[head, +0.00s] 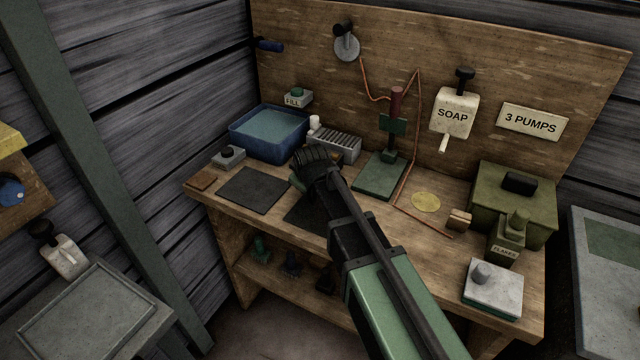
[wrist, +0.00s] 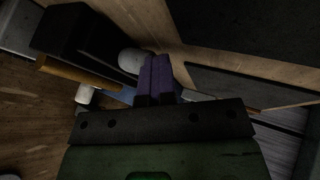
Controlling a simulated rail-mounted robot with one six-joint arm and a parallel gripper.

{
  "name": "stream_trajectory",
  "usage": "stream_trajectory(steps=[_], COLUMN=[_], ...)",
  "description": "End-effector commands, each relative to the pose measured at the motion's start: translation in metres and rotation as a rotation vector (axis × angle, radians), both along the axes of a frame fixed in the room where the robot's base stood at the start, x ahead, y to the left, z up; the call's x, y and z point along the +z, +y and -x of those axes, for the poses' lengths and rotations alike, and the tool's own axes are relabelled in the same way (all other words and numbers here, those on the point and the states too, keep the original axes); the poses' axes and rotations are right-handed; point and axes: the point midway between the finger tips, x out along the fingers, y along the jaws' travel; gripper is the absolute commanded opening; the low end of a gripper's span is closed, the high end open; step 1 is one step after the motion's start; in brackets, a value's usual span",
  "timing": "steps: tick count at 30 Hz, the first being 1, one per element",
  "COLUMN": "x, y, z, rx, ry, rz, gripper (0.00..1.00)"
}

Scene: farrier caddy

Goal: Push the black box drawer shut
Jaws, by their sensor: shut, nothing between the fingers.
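My gripper (head: 314,160) is over the left middle of the workbench in the head view, low and close to the bench top. In the wrist view its two dark purple fingers (wrist: 156,76) are pressed together and hold nothing. A black box-like block (wrist: 77,38) shows in the wrist view, left of the fingers and apart from them in the picture. A tan strip (wrist: 75,76) runs along its near edge; I cannot tell if this is its drawer or how far that stands out. In the head view I cannot make out the box, which my gripper may hide.
A blue basin (head: 268,134) and a grey ribbed rack (head: 336,143) stand behind my gripper. A black mat (head: 254,190) lies left of it. A green stand (head: 381,176) is to the right. A green case (head: 513,207) and small tin (head: 508,240) stand farther right.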

Motion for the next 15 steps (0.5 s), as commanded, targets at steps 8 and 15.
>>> stream_trajectory(steps=[8,15], x=[0.0005,0.0009], y=[0.0015,0.0040], z=[-0.0043,0.0010], rx=[0.006,0.006], ry=[-0.005,-0.006], rz=[0.004,0.004], gripper=[0.00,0.00])
